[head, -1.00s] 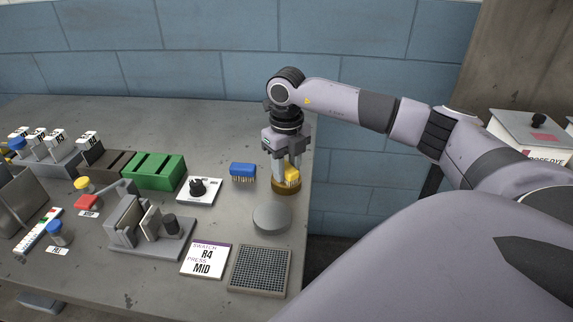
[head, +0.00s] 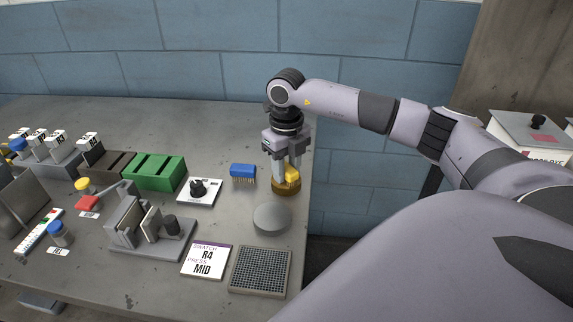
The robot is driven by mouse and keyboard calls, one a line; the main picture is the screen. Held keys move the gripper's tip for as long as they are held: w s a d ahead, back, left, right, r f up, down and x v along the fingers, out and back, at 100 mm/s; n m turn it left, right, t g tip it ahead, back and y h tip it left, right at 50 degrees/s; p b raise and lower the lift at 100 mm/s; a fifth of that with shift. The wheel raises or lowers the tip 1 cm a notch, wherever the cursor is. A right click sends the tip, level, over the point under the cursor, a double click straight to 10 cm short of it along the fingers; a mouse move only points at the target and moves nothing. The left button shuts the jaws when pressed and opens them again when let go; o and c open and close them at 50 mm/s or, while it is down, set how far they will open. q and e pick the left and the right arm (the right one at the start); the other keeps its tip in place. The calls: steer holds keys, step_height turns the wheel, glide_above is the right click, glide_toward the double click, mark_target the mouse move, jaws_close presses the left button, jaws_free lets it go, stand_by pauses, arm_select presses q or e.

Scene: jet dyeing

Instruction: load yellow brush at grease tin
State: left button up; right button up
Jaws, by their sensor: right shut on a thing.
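In the head view, the yellow brush (head: 292,176) is held in my right gripper (head: 287,174), which is shut on it and points straight down. The brush is over the round brown grease tin (head: 286,188), with its lower part at the tin's opening. Whether the bristles touch the grease is hidden by the fingers and the rim. A grey round disc (head: 271,217), perhaps the tin's lid, lies on the table in front of the tin. My left gripper is not in view.
A blue brush (head: 243,171) stands left of the tin. Nearby are a black knob on a white plate (head: 199,191), a green slotted block (head: 155,171), a grey fixture (head: 150,240), a swatch card (head: 206,260) and a mesh pad (head: 260,270). The table's right edge is close to the tin.

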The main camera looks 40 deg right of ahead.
mark_target(286, 167)
steer(key=shift+r+p, duration=2.65)
steer(key=shift+r, duration=0.85)
steer(key=s+a+m, duration=0.2)
steer(key=a+m, duration=0.7)
steer(key=m, duration=0.8)
steer(key=s+a+m, duration=0.3)
steer(key=a+m, duration=0.6)
steer(key=m, duration=0.8)
steer(key=shift+a+r+m, duration=0.25)
steer(key=shift+a+m, duration=0.05)
steer(key=shift+m, duration=0.1)
